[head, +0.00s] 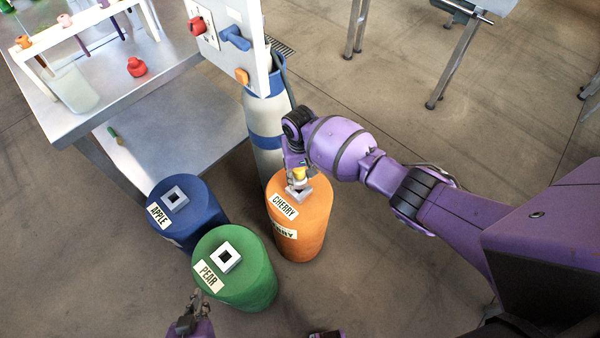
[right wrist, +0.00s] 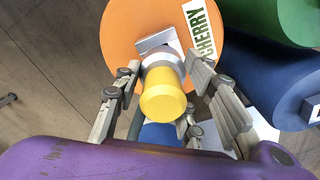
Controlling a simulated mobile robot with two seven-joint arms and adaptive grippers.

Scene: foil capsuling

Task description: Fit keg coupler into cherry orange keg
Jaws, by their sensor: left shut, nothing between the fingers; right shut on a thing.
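The orange keg (head: 300,235) labelled CHERRY stands upright on the floor, with a pale square fitting (head: 305,193) on its top. The keg coupler (head: 299,173) has a yellow cap and a grey lower part; it also shows in the right wrist view (right wrist: 163,95). My right gripper (head: 296,168) is shut on the coupler, right over the keg's fitting. The coupler's lower end meets or overlaps the fitting in the picture; I cannot tell how deep it sits. My left gripper (head: 190,318) is shut and empty at the bottom edge, in front of the green keg.
A blue APPLE keg (head: 205,217) and a green PEAR keg (head: 250,283) stand left of the orange keg. A grey-blue gas cylinder (head: 262,120) and a white panel (head: 225,62) stand close behind it. A metal table (head: 125,88) is at upper left.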

